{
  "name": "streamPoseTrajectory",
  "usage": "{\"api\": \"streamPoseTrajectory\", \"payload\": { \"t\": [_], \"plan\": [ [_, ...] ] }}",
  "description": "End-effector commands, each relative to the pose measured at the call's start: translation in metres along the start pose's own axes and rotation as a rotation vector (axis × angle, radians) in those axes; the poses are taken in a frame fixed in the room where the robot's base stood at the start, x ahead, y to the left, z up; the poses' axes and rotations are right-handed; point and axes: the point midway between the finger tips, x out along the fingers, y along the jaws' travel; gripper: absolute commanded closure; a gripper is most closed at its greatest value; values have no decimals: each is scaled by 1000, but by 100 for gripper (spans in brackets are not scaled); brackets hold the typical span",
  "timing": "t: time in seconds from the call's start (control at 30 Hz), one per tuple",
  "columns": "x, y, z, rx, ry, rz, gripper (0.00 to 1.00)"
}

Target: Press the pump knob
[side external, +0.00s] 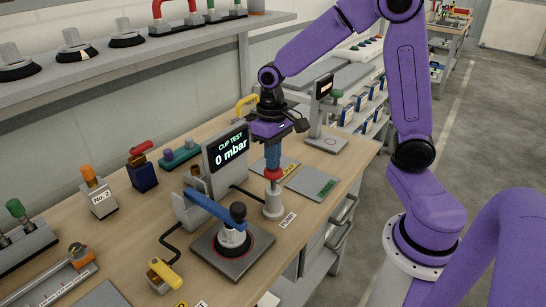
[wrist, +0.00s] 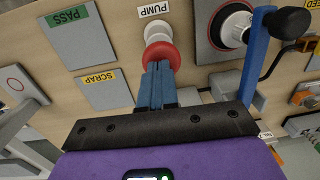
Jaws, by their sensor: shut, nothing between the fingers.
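The pump knob (side external: 272,174) is a red mushroom-shaped button on top of a light grey cylinder (side external: 273,202) with a PUMP label in front. My gripper (side external: 272,165) points down with its blue fingers shut and empty, right over the knob. The fingertips look at or just above its top; I cannot tell whether they touch. In the wrist view the shut fingertips (wrist: 158,68) overlap the near edge of the red knob (wrist: 164,55). The display (side external: 227,152) behind reads CUP TEST, 0 mbar.
A blue lever (side external: 212,208) with a black knob holds over a suction cup on a grey plate (side external: 220,262), left of the pump.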

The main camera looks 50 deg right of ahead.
Motion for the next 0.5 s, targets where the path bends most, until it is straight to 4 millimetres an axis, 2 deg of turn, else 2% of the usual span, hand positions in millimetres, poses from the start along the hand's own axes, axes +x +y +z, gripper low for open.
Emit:
{"api": "streamPoseTrajectory", "payload": {
  "t": [0.17, 0.4, 0.5],
  "plan": [
    [4, 0, 0, 0, -3, 1, 100],
    [33, 2, -1, 0, -4, 2, 100],
    [37, 2, -1, 0, -3, 2, 100]
  ]
}}
